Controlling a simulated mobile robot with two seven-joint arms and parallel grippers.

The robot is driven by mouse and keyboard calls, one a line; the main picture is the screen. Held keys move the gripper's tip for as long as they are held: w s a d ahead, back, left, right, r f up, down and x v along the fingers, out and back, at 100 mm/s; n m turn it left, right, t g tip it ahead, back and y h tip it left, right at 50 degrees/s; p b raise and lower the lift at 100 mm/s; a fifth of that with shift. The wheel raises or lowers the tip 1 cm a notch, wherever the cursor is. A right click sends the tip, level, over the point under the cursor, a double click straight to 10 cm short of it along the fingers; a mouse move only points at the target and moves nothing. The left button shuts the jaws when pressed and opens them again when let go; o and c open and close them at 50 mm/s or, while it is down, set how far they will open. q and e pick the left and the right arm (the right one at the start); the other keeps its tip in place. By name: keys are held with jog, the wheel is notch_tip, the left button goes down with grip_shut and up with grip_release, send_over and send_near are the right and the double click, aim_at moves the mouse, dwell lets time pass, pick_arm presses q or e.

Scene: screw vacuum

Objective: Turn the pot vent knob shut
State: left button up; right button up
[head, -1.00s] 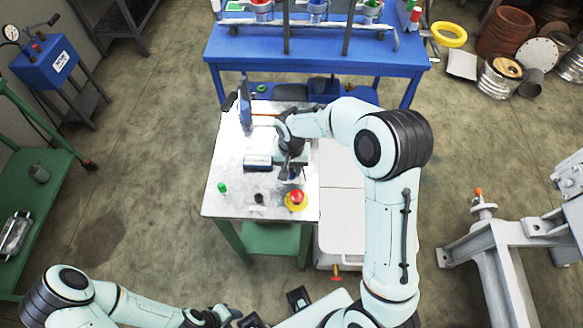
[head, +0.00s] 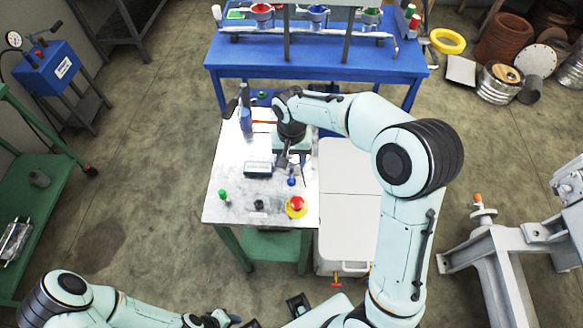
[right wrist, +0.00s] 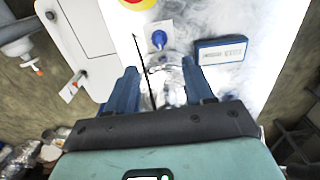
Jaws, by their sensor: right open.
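A small blue knob (head: 291,182) stands on the metal-topped table (head: 228,205), behind the red button; I take it for the vent knob. In the right wrist view the blue knob (right wrist: 158,38) is beyond my fingertips, apart from them. My right gripper (head: 283,160) is over the table, behind the knob in the head view. In the right wrist view its two blue fingers (right wrist: 160,76) are spread, with a clear, shiny thing visible in the gap. I cannot tell whether they touch it. My left gripper (head: 222,318) is low at the bottom edge, its jaws unclear.
A red button on a yellow base (head: 296,206) stands near the knob. A blue labelled box (head: 258,169) lies left of my right gripper. A green knob (head: 223,195) and a black one (head: 259,204) are near the front edge. A white cabinet (head: 345,215) adjoins the table.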

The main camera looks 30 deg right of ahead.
jog(key=shift+r, duration=2.25)
